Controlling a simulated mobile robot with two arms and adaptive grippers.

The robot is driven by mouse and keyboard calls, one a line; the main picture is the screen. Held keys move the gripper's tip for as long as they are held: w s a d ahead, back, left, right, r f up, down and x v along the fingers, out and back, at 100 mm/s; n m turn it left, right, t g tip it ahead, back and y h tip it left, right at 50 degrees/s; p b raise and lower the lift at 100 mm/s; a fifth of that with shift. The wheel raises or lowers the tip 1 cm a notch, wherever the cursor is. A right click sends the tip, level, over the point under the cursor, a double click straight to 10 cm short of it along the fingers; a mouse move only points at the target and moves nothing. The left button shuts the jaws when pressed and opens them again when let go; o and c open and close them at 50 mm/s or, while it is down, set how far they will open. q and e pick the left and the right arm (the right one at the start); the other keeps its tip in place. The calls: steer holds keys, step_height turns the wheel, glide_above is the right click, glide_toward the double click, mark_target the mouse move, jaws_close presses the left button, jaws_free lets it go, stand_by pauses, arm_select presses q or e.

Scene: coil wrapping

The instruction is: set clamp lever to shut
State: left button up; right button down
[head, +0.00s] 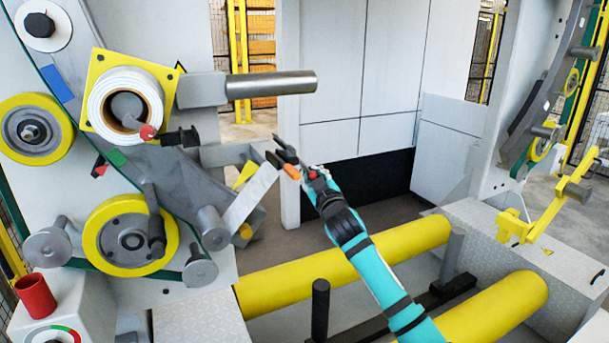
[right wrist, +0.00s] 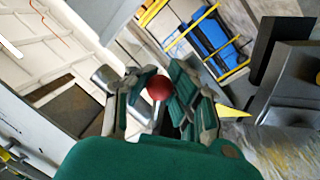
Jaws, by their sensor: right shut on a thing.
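The clamp lever shows in the right wrist view as a red ball knob (right wrist: 159,88) on a thin shiny stem. It sits between the dark green fingers of my right gripper (right wrist: 160,100), which are shut on it. In the head view my right gripper (head: 285,158) is beside the machine's lower grey arm, with an orange and a red part close to its fingers. The fingers hide much of the lever there, so its exact angle cannot be told. My left gripper is not in view.
A white film roll (head: 98,103) is on the ring at the left, with a red-tipped rod before it. A metal bar (head: 270,84) juts out above my right gripper. Yellow rollers (head: 340,262) lie below. A pale strip (head: 250,198) hangs close left of the gripper.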

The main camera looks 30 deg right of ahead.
steer(key=d+r+n+t+y+p, duration=0.1)
steer(key=d+r+n+y+p, duration=0.1)
steer(key=r+n+p, duration=0.4)
steer(key=shift+d+r+n+y, duration=0.25)
steer(key=shift+d+n, duration=0.35)
steer(key=shift+n, duration=2.2)
steer(key=shift+f, duration=0.1)
steer(key=c, duration=1.7)
jaws_free()
steer(key=o, duration=0.6)
steer(key=shift+s+r, duration=0.35)
steer(key=shift+s, duration=0.15)
steer(key=s+f, duration=0.2)
steer(key=s, duration=0.9)
steer(key=shift+s+a+f, duration=0.15)
steer(key=shift+a+f, duration=0.1)
steer(key=shift+a, duration=0.15)
